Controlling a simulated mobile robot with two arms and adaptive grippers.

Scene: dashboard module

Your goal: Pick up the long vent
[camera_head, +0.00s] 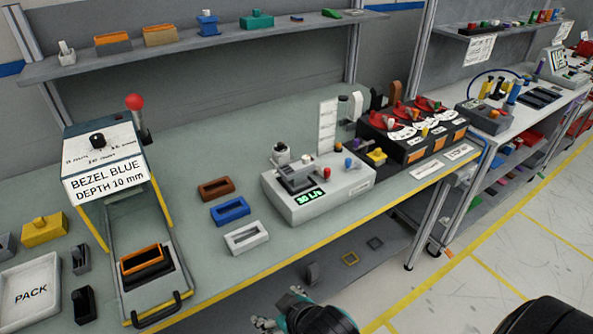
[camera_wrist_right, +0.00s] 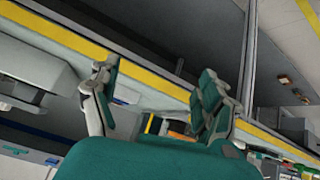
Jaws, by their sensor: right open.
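I cannot tell for certain which part is the long vent. Three long rectangular frames lie in a row mid-bench: a brown one (camera_head: 216,188), a blue one (camera_head: 230,210) and a white one (camera_head: 247,237). A black part with an orange frame (camera_head: 145,263) sits in the fixture at the front left. My right gripper (camera_head: 277,316) is low at the bottom of the head view, off the bench's front edge and apart from these parts. In the right wrist view its fingers (camera_wrist_right: 158,88) are spread with nothing held between them. My left gripper is out of view.
A sign box (camera_head: 105,165) reading "BEZEL BLUE DEPTH 10 mm" stands over the fixture. A white PACK tray (camera_head: 52,270) is at the left. A grey tester (camera_head: 335,190) and a black unit with red parts (camera_head: 410,150) stand right of the frames. The bench has a yellow front edge.

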